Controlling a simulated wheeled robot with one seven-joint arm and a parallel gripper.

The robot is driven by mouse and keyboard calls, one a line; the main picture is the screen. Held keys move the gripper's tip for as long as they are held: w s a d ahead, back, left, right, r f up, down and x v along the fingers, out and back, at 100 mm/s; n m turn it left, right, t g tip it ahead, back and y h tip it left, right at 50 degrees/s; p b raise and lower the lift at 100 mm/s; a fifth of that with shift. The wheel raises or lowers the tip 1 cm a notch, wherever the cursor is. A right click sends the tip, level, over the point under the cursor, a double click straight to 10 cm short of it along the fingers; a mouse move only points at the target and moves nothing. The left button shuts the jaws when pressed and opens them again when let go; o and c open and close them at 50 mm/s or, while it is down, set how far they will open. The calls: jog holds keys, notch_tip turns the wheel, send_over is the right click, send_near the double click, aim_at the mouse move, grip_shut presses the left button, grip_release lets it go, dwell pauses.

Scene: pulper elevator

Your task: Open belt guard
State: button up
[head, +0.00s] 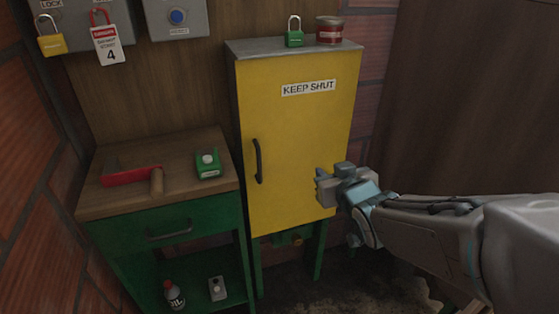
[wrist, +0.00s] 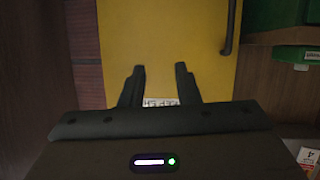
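The yellow guard door (head: 300,130) is closed on its cabinet and carries a "KEEP SHUT" label (head: 308,88). A dark vertical handle (head: 258,161) is on the door's left side. My gripper (head: 322,182) is in front of the door's lower right part, to the right of the handle and apart from it. In the wrist view, which looks inverted, the two fingers of my gripper (wrist: 160,82) are spread with nothing between them. The yellow door (wrist: 165,40) fills the middle there, and the handle (wrist: 231,28) shows at upper right. The label is partly hidden behind my gripper.
A green padlock (head: 294,38) and a red tin (head: 330,31) stand on the cabinet top. Left is a green workbench (head: 165,228) with a red tool (head: 130,176) and a green device (head: 207,166). Above hang a yellow padlock (head: 50,44) and a danger tag (head: 109,46).

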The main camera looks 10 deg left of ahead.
aim_at(260, 166)
jog(key=s+a+f+n+y+b, duration=0.1)
jog(key=a+f+n+y+b, duration=0.2)
jog(key=a+f+y+b, duration=0.45)
jog(key=shift+h, duration=0.55)
jog(key=x, duration=0.5)
jog(key=b+x, duration=0.1)
jog(key=x, duration=0.4)
jog(key=s+a+b+x, duration=0.1)
jog(key=x, duration=0.4)
jog(key=shift+r, duration=0.15)
jog(key=shift+c, duration=0.3)
jog(key=shift+s, duration=0.1)
grip_shut()
